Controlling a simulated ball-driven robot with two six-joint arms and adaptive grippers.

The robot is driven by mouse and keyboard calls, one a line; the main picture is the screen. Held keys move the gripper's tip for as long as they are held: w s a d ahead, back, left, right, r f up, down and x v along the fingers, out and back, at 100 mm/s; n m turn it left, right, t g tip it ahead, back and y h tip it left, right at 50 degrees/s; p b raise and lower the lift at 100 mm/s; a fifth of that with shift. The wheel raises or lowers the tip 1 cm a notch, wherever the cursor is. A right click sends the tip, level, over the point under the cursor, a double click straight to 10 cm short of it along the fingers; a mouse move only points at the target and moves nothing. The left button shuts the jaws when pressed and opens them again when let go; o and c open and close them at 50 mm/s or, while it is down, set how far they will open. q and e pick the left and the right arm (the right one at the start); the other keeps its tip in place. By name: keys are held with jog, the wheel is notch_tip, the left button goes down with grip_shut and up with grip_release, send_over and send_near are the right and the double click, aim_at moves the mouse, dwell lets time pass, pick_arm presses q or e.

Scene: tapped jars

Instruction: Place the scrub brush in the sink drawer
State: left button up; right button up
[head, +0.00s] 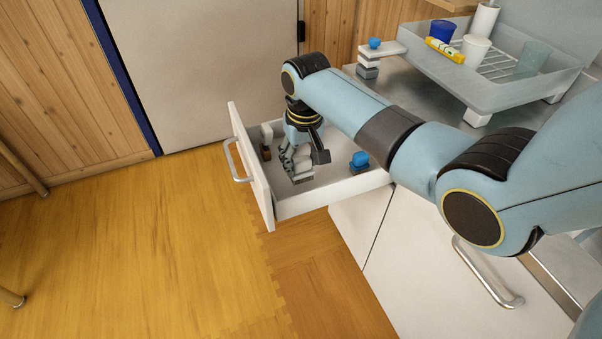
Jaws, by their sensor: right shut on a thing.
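The sink drawer (330,196) is pulled open below the counter. My right gripper (297,165) reaches down into it from above, close to the drawer front. It is shut on a small pale grey, block-like thing (302,179), low in the drawer. This may be the scrub brush, but the fingers hide most of it. I cannot tell whether it touches the drawer floor. A blue knobbed item (360,160) sits in the drawer to the right of the gripper. My left gripper is not in view.
A small brown item (266,152) stands at the drawer's left end. On the counter, a grey rack (475,97) holds cups and a yellow tube (445,50). Another blue knob (375,43) sits on a ledge above stacked blocks.

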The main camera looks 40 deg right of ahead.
aim_at(301, 172)
notch_tip(301, 172, down, 4)
jog(key=shift+r+b, duration=0.2)
jog(key=shift+b, duration=0.2)
jog(key=shift+f, duration=0.35)
jog(key=o, duration=1.2)
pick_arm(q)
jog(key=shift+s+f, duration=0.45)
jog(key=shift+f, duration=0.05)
pick_arm(e)
jog(key=r+p, duration=0.1)
jog(key=r, duration=0.6)
jog(key=s+r+p, duration=0.1)
jog(key=r, duration=0.3)
jog(key=shift+s+a+r+p, duration=0.1)
jog(key=shift+a+p, duration=0.05)
jog(key=shift+p, duration=0.2)
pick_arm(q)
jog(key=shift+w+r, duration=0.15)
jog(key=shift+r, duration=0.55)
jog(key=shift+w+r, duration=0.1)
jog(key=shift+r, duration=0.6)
pick_arm(e)
jog(key=shift+s+r, duration=0.1)
jog(key=shift+r, duration=0.4)
